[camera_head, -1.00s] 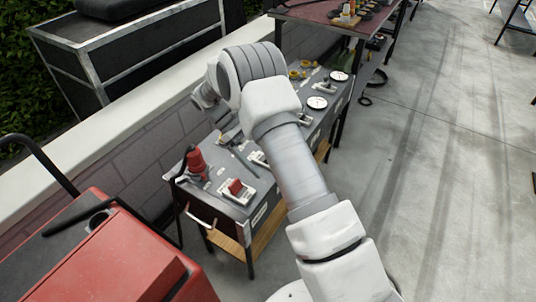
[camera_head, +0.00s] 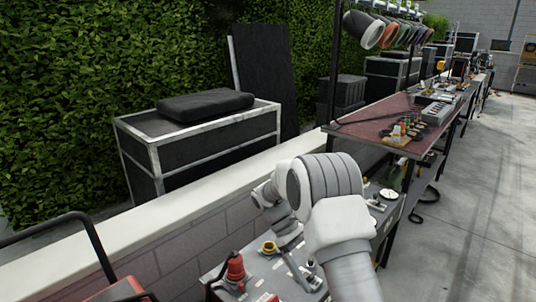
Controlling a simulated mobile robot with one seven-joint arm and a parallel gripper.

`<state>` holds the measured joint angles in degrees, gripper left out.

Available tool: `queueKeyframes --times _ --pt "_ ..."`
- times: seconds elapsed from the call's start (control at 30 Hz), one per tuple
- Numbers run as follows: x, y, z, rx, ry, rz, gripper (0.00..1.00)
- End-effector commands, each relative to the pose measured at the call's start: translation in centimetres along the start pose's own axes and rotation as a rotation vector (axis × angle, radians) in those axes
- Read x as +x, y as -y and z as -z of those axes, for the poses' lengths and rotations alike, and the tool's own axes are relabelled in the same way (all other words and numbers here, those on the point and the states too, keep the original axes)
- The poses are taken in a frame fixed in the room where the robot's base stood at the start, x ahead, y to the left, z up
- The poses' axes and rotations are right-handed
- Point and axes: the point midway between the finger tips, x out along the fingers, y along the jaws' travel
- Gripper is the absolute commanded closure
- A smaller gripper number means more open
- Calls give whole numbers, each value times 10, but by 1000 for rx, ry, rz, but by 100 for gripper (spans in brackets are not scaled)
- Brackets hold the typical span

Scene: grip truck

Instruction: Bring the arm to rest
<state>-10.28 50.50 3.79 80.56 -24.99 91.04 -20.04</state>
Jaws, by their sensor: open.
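My white and grey arm (camera_head: 330,190) rises from the bottom, bent over at the elbow, above a low grey work table (camera_head: 240,284). Its far end curves down behind the elbow. My gripper (camera_head: 290,243) shows only in part there, over the table top; it is open, with nothing seen held in it. Its fingertips are hard to tell from the small items below, and I cannot tell if it touches any of them.
A red item (camera_head: 235,268) and a yellow item (camera_head: 269,248) stand on the table near the arm. A low wall (camera_head: 180,207) runs behind it. A black case (camera_head: 200,140) stands beyond. A longer bench (camera_head: 385,118) with several tools is at right, beside open floor (camera_head: 480,200).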

Motion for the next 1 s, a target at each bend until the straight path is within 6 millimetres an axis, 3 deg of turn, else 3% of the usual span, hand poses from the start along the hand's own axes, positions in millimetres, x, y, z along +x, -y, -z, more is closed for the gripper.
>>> queueKeyframes --times 0.1,0.4,1.0 --pt "-24 1 -33 49 -76 1 12" --pt "-64 11 -104 172 -266 13 12" --pt "-105 55 -234 429 -648 53 12"
